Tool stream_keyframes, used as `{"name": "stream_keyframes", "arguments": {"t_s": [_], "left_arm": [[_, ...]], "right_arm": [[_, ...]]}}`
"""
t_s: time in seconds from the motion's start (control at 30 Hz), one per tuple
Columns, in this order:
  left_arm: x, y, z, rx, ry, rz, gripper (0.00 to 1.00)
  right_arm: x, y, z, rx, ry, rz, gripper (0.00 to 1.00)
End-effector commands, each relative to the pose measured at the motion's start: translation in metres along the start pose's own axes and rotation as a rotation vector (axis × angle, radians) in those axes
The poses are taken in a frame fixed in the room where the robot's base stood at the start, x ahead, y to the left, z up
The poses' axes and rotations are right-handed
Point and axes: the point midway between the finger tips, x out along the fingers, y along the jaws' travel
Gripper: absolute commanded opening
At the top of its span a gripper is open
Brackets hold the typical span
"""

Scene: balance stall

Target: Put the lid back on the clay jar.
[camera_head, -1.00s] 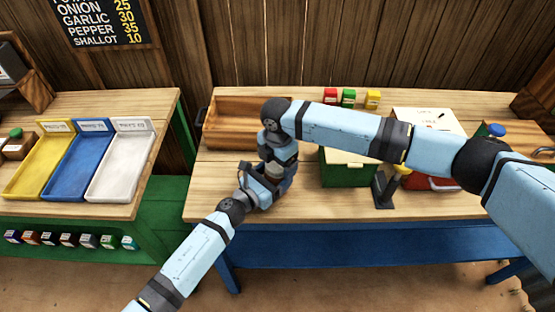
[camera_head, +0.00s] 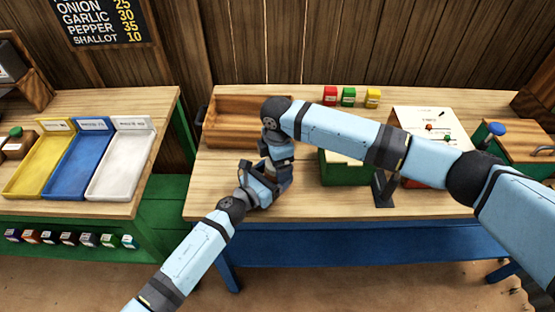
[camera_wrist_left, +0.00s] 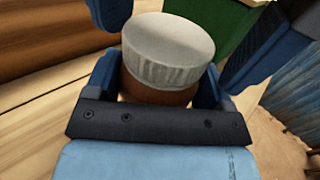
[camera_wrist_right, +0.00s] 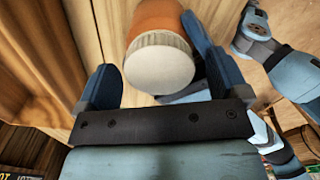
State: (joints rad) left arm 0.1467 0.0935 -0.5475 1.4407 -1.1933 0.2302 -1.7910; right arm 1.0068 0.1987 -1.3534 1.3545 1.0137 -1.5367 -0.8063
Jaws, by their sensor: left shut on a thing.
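The clay jar is an orange-brown pot, seen in the left wrist view (camera_wrist_left: 158,92) and the right wrist view (camera_wrist_right: 160,17). Its pale, ribbed lid (camera_wrist_left: 168,48) sits over the jar's mouth; I cannot tell whether it is fully seated. My left gripper (camera_wrist_left: 155,75) is shut on the jar body below the lid. My right gripper (camera_wrist_right: 147,48) has its fingers either side of the lid (camera_wrist_right: 158,64), open, with a gap at its left finger.
A wooden tray (camera_head: 222,106) lies behind the grippers on the table (camera_head: 345,207). A green box (camera_head: 343,172) stands to the right. Red, green and yellow small boxes (camera_head: 348,96) stand at the back. The table's front left is clear.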

Motion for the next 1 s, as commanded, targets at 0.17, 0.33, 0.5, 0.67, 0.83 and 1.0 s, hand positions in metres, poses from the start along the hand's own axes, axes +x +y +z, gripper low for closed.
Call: {"name": "stream_keyframes", "arguments": {"t_s": [0.17, 0.33, 0.5, 0.67, 0.83, 1.0], "left_arm": [[0.0, 0.0, 0.0, 0.0, 0.0, 0.001, 0.09], [0.0, 0.0, 0.0, 0.001, 0.0, 0.0, 0.09], [0.0, 0.0, 0.0, 0.001, 0.0, 0.0, 0.09], [0.0, 0.0, 0.0, 0.001, 0.0, 0.0, 0.09], [0.0, 0.0, 0.0, 0.001, 0.0, 0.0, 0.09], [0.0, 0.0, 0.0, 0.001, 0.0, 0.0, 0.09]], "right_arm": [[0.0, 0.0, 0.0, -0.001, 0.0, 0.0, 0.93], [-0.008, 0.0, 0.0, -0.002, 0.0, 0.001, 0.93], [-0.03, 0.001, 0.0, -0.003, 0.001, 0.002, 0.93], [-0.045, 0.0, 0.0, -0.002, 0.0, 0.001, 0.93], [-0.045, 0.0, 0.0, -0.001, 0.0, 0.001, 0.93], [-0.047, 0.001, -0.004, 0.022, 0.003, 0.004, 0.89]]}}
